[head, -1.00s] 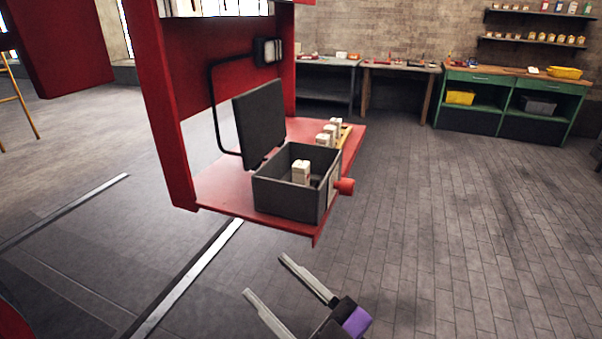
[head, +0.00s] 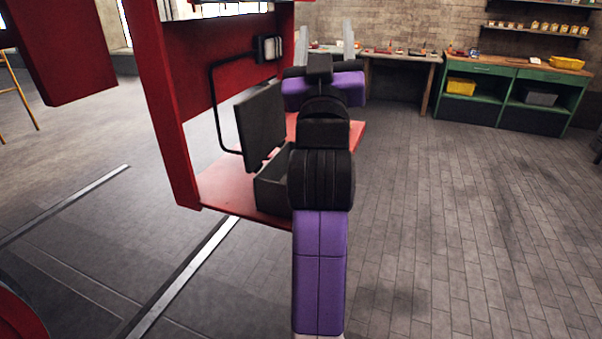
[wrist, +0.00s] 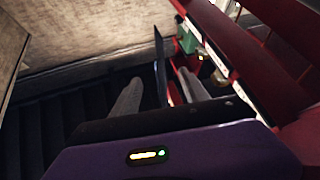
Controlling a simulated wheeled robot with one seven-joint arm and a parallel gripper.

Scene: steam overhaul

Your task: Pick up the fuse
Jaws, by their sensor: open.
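No fuse can be made out in either current view. My arm covers most of the grey box (head: 270,192) in the head view, including the inside where a pale fuse-like block showed earlier. The box's dark lid (head: 259,125) stands raised at its left. My gripper (head: 326,36) is open in the head view, with its fingers pointing up and away, above and beyond the box. In the wrist view the two grey fingers (wrist: 160,78) are spread apart with nothing clearly held between them.
The red shelf (head: 228,188) carries the box, and a tall red panel (head: 160,110) rises at its left. A black bent rail (head: 213,110) runs beside the lid. A green workbench (head: 490,105) stands at the back right. The floor at right is clear.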

